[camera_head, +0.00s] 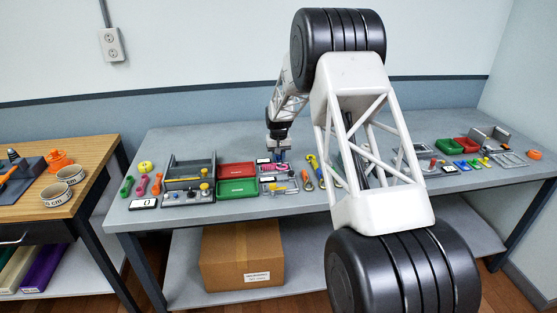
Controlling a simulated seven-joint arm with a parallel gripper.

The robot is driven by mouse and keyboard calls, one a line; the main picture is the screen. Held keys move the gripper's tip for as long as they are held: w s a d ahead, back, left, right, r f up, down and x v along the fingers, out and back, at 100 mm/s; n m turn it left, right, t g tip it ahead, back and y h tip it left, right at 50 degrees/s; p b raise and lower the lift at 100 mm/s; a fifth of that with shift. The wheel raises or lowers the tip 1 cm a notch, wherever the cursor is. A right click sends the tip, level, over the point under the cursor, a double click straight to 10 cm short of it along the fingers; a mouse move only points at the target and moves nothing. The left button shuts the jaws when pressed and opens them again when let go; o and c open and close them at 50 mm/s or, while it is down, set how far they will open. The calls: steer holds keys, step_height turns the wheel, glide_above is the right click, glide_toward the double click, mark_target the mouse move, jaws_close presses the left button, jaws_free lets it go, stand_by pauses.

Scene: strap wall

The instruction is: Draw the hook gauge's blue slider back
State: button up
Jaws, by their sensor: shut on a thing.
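My gripper (280,154) reaches down at the middle of the grey bench, just right of the red and green trays. It is shut on a small blue part that looks like the hook gauge's blue slider (283,160). The slider shows only as a speck at the fingertips, and most of it is hidden. A pink and grey fixture (272,168) lies just below the gripper. I cannot make out the gauge's scale or how far along the slider stands.
A red tray (237,170) and a green tray (238,188) lie left of the gripper. Tools, including an orange-ended one (307,184), lie close to its right. My arm hides part of the bench's middle. A cardboard box (242,258) stands on the lower shelf.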

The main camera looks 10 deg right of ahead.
steer(key=shift+w, duration=1.9)
steer(key=shift+d, duration=0.1)
steer(key=o, duration=0.6)
steer(key=shift+c, duration=0.2)
steer(key=shift+r, duration=3)
